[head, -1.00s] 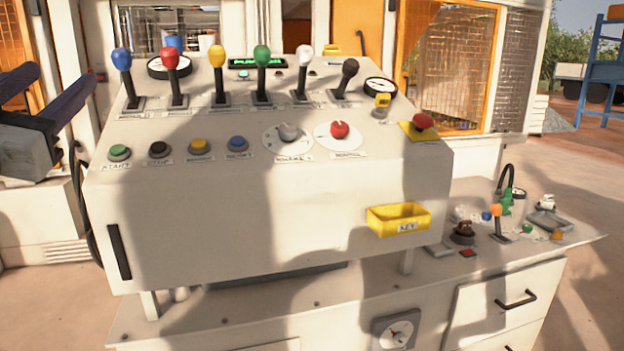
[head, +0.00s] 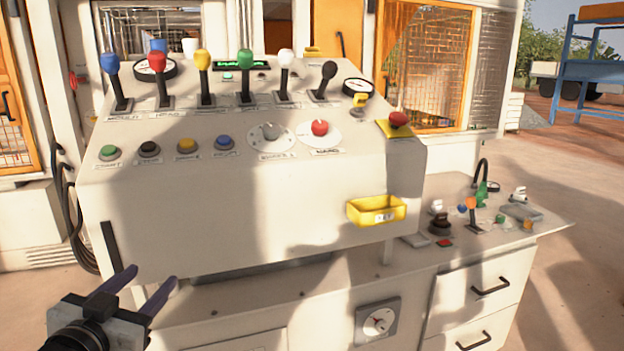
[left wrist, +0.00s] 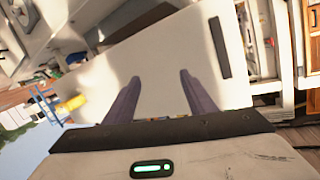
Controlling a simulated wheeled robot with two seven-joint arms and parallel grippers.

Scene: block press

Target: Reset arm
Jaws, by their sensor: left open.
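My left gripper (head: 143,285) is low at the left of the head view, in front of the lower left edge of the control console (head: 270,205). Its two dark fingers are spread apart with nothing between them. In the left wrist view my left gripper (left wrist: 160,85) also shows open and empty, with the pale console panel (left wrist: 155,60) beyond the fingers. My right gripper is not in view.
The console top carries several coloured levers (head: 246,75), push buttons (head: 188,146) and dials (head: 270,137). A yellow key tray (head: 366,220) is on its front. A side bench (head: 545,225) with small controls stands at right. Black cables (head: 68,215) hang at left.

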